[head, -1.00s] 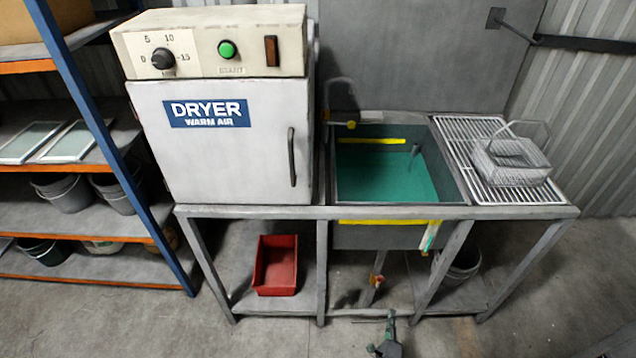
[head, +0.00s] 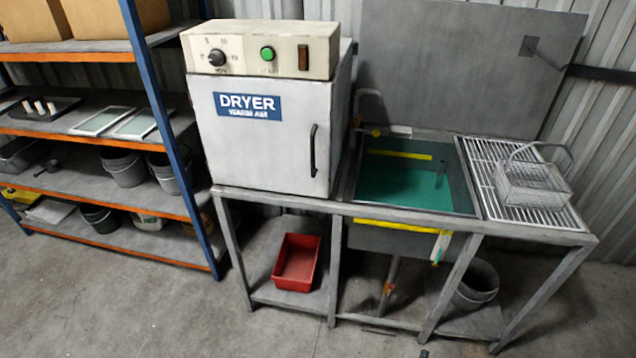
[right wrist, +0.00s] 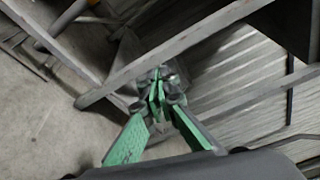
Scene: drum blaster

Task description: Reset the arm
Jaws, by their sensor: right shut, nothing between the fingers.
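My right gripper (right wrist: 158,92) shows in the right wrist view with its green fingers shut together and nothing between them. It points toward the grey metal frame of the wash bench, apart from it as far as I can tell. In the head view only a small dark tip of the right gripper (head: 424,353) shows at the bottom edge, in front of the bench. My left gripper is in neither view.
The white dryer (head: 258,148) stands on the bench, left of the sink of green liquid (head: 400,188). A wire basket (head: 535,183) sits on the rack (head: 485,165). A red bin (head: 297,262) is below. Shelves stand left; the floor (head: 120,310) in front is clear.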

